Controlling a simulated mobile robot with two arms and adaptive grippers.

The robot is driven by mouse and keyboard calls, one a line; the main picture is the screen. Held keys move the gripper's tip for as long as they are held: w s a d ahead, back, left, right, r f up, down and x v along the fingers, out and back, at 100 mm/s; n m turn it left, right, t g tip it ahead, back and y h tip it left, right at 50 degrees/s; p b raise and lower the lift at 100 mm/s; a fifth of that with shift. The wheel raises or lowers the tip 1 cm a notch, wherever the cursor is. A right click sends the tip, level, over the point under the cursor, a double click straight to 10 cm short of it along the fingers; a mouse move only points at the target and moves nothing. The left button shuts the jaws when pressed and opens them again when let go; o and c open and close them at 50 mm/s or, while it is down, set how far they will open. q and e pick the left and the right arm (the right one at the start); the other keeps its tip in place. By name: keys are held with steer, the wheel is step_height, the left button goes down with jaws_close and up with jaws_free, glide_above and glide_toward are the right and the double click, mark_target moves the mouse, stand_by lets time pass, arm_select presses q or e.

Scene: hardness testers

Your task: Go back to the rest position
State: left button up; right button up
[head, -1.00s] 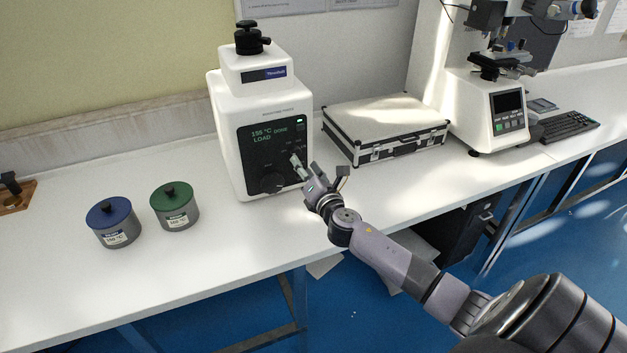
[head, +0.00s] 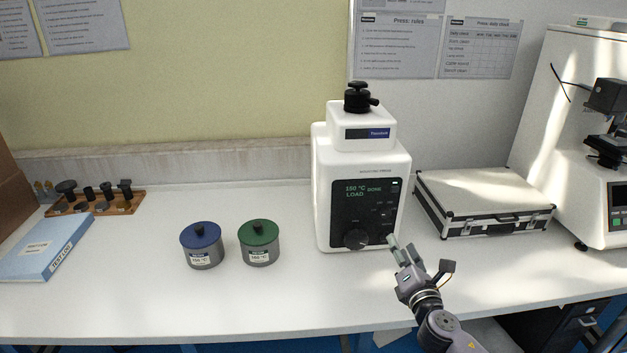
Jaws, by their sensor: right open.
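My right gripper (head: 420,260) is open at the lower right of the head view, in front of the right part of the white mounting press (head: 363,165). One fingertip lies close to the lower right of its dark panel; I cannot tell whether it touches. The panel (head: 365,210) shows "150 °C", "LOAD" and "DONE" in green, with a black knob below. The press has a black clamp knob (head: 358,97) on top. Nothing shows between my fingers. My left gripper is not in view.
A blue-lidded pot (head: 202,247) and a green-lidded pot (head: 259,244) stand left of the press. A wooden rack (head: 125,203) and a blue test log (head: 45,247) lie further left. A silver case (head: 485,203) and a white tester (head: 560,130) stand right. The front bench is mostly clear.

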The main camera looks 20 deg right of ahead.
steer(key=s+a+f+m+g+h, duration=0.1)
steer(key=s+a+f+m+g, duration=0.2)
steer(key=s+f+m, duration=0.3)
steer(key=s+a+f+m+g, duration=0.3)
steer(key=s+f+m, duration=0.1)
steer(key=s+m, duration=0.25)
steer(key=s+a+f+m+g+y, duration=0.25)
steer(key=s+a+m+g, duration=0.2)
steer(key=s+a, duration=0.35)
steer(key=s+a+f+m+g+y, duration=0.2)
steer(key=s+a+m+g+y, duration=0.3)
steer(key=s, duration=0.6)
step_height(320, 180, down, 26)
steer(key=s+h, duration=0.1)
steer(key=h, duration=0.1)
steer(key=s+d+f, duration=0.2)
steer(key=s+f, duration=1.4)
steer(key=shift+s+d+g, duration=0.35)
steer(key=shift+g, duration=0.1)
steer(key=shift+c, duration=0.3)
